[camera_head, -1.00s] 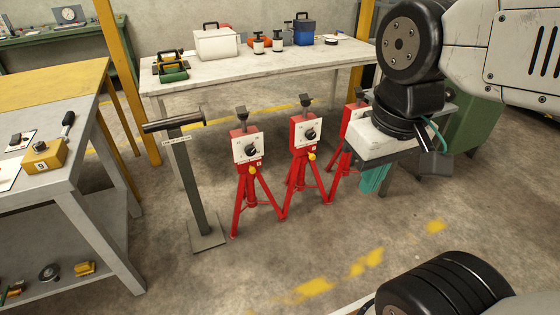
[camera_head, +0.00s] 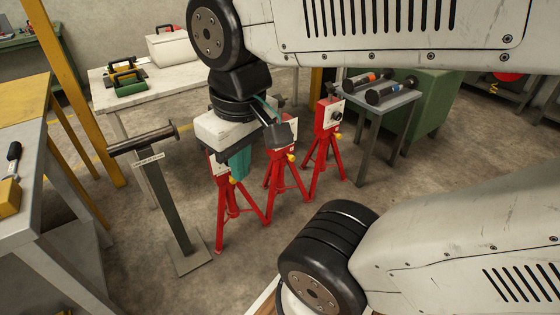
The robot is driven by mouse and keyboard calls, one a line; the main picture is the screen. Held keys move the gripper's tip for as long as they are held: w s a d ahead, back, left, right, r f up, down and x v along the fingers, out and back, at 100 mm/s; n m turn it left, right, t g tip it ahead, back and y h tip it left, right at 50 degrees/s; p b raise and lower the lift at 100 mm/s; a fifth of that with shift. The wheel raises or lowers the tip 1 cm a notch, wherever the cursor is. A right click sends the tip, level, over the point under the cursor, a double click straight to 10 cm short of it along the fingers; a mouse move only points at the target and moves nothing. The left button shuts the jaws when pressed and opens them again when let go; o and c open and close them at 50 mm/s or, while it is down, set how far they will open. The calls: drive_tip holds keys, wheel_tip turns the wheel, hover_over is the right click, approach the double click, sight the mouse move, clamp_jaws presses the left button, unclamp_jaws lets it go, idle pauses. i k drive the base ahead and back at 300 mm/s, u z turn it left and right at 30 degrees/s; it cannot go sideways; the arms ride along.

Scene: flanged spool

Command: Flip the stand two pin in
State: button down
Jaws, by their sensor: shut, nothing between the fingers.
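Three red tripod stands stand in a row on the floor. The left stand (camera_head: 228,205) has its head mostly hidden behind my gripper, with a yellow pin (camera_head: 233,181) showing below. The middle stand (camera_head: 272,180) is partly covered by my wrist; its yellow pin (camera_head: 291,157) shows below the white plate. The right stand (camera_head: 325,150) is clear, with a white plate and dark knob. I cannot read the stand numbers. My gripper (camera_head: 239,163), with teal fingers pointing down, is shut and empty in front of the left and middle stands. I cannot tell whether it touches either.
A grey post with a dark crossbar (camera_head: 142,138) stands left of the stands. A small table (camera_head: 372,107) with dark dumbbell-shaped pieces is at right. A bench (camera_head: 170,82) is behind, another table at left. Floor in front of the stands is open.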

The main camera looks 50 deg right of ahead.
sight(292, 158)
drive_tip(key=z, duration=0.45)
drive_tip(key=i, duration=0.95)
drive_tip(key=z, duration=0.75)
